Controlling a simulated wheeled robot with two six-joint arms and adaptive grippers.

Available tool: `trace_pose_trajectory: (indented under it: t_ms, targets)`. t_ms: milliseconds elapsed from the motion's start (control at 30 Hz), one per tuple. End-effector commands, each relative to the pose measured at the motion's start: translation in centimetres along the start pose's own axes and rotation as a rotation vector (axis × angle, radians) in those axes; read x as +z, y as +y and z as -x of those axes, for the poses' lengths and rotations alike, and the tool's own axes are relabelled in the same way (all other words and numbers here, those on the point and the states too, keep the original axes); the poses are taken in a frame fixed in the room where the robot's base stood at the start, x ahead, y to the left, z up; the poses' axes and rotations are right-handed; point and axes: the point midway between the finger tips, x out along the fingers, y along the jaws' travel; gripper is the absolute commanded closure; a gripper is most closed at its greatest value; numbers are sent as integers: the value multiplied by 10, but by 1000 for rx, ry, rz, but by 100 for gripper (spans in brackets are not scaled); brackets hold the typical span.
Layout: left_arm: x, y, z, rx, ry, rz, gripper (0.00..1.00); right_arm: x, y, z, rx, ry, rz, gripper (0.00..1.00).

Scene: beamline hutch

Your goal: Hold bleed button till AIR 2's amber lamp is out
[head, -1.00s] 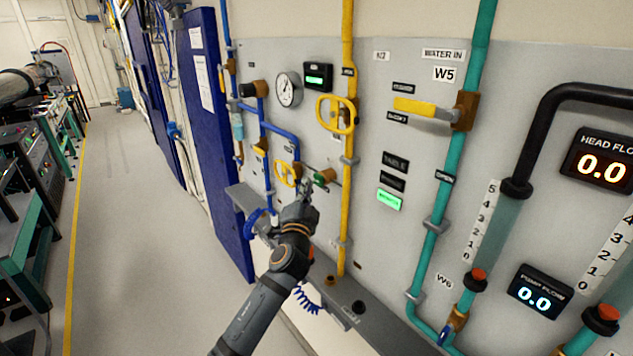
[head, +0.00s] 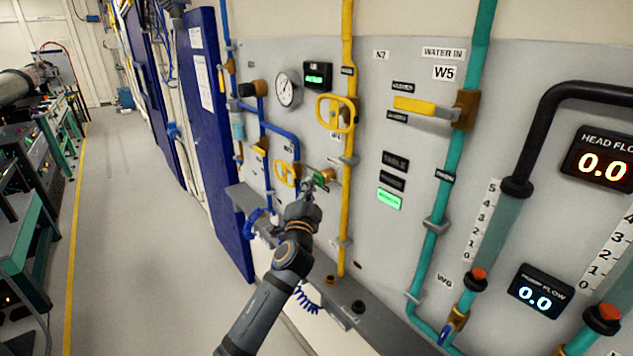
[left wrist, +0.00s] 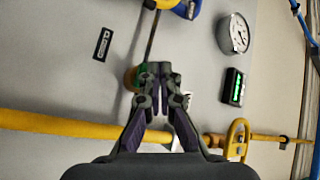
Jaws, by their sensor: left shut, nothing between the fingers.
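The green button (head: 320,177) sits in a brass fitting on the grey panel, just left of the yellow vertical pipe. My left gripper (head: 311,185) is shut and empty, its tips at the button. In the left wrist view the shut fingertips (left wrist: 160,70) overlap the right edge of the green and brass button (left wrist: 136,78); I cannot tell whether they press it. A stack of small indicator plates is on the panel: the lowest (head: 389,199) is lit green, the two above are dark. I see no lit amber lamp. My right gripper is out of view.
A round gauge (head: 287,89) and a green-lit readout (head: 317,76) are above the button. Yellow valve handles (head: 336,113) and blue pipes (head: 279,131) stand out from the panel close by. A grey ledge (head: 345,310) runs below. The floor aisle (head: 130,230) at left is clear.

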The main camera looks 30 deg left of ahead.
Motion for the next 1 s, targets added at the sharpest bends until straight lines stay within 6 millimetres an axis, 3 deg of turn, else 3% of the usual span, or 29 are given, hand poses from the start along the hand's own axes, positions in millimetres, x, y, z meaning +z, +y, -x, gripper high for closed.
trace_pose_trajectory:
  t_ms: [1000]
  targets:
    - [-4, 4, -6, -1, 0, 0, 100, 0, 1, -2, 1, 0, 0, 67]
